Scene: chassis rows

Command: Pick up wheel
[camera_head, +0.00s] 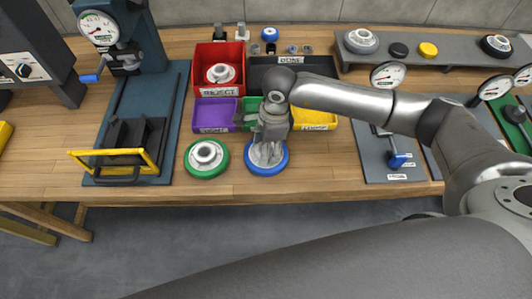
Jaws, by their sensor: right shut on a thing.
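A wheel with a blue rim (282,168) lies at the front of the wooden bench, near the middle of the view. My right gripper (266,150) points down over this blue wheel and is shut on its hub, which the fingers partly hide. The wheel looks to be on or just above the bench top. A wheel with a green rim (206,170) and a pale hub lies flat just to its left, apart from it. My left gripper does not show.
A red REJECT bin (240,55) holds a pale wheel hub. A purple tray (203,114), a yellow tray (327,113) and a dark DONE tray (320,69) stand near it. A press with a yellow guard (152,163) stands left. Gauge fixtures (378,160) stand right.

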